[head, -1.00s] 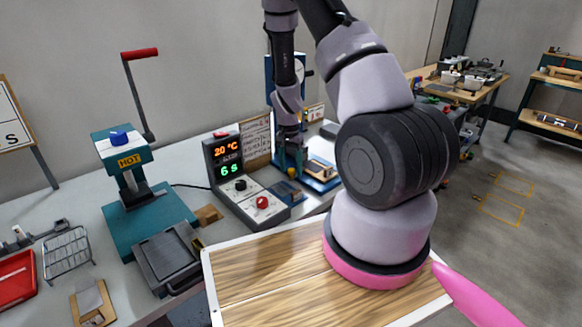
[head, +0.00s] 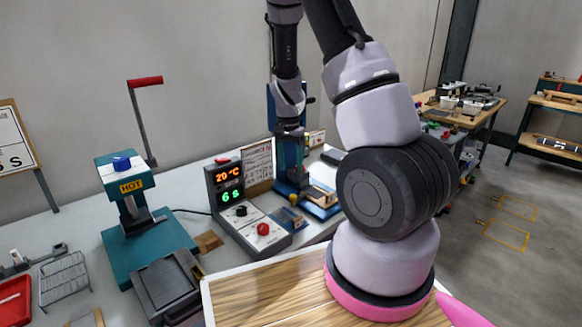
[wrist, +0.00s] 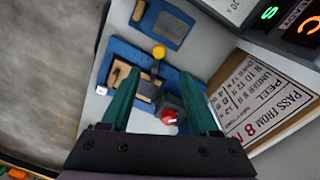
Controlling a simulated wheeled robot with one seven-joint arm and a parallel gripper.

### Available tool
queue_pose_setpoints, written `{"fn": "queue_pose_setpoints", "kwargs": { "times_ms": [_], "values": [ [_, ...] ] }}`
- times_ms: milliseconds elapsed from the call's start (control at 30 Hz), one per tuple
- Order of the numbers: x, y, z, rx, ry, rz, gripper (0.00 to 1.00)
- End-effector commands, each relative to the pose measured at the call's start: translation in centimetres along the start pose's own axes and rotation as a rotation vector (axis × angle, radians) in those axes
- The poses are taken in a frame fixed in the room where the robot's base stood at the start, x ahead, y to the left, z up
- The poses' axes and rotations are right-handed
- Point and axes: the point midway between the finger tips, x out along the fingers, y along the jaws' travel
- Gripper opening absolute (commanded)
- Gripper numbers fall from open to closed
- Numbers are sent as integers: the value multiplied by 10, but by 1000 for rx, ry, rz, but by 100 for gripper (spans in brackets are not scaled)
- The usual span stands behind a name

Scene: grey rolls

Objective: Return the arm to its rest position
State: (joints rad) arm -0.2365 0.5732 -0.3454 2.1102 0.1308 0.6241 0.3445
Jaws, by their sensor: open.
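My arm rises from its pink-ringed base and bends over toward the back of the bench in the head view. My gripper (wrist: 162,108) is open in the wrist view, its two teal fingers apart with nothing held between them. Beyond the fingers lies a blue fixture (wrist: 130,55) with a yellow knob (wrist: 158,52) and a red knob (wrist: 168,117); the fingers appear above it, and I cannot tell the gap. In the head view the gripper (head: 292,180) is small, in front of the blue stand, and its fingers are hard to make out.
A teal hot press (head: 130,190) with a red-handled lever stands at left. A control box (head: 225,185) reads 20 °C and 6 S. A printed notice board (head: 258,165) stands beside the gripper. A wire rack (head: 63,280) and red tray (head: 14,300) lie at left. Open floor is at right.

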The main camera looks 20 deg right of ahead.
Motion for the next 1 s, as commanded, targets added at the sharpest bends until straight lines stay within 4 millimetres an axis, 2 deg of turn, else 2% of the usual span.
{"fn": "queue_pose_setpoints", "kwargs": {
  "times_ms": [233,367,467,533,667,800,1000],
  "values": [
    [-2,0,0,-1,0,-3,62],
    [-23,-2,5,-11,3,-40,62],
    [-60,-2,13,-33,11,-102,62],
    [-92,-1,23,-56,20,-155,62],
    [-148,9,43,-109,48,-246,62],
    [-203,25,69,-170,94,-335,62],
    [-266,58,111,-262,186,-438,62]
  ]
}}
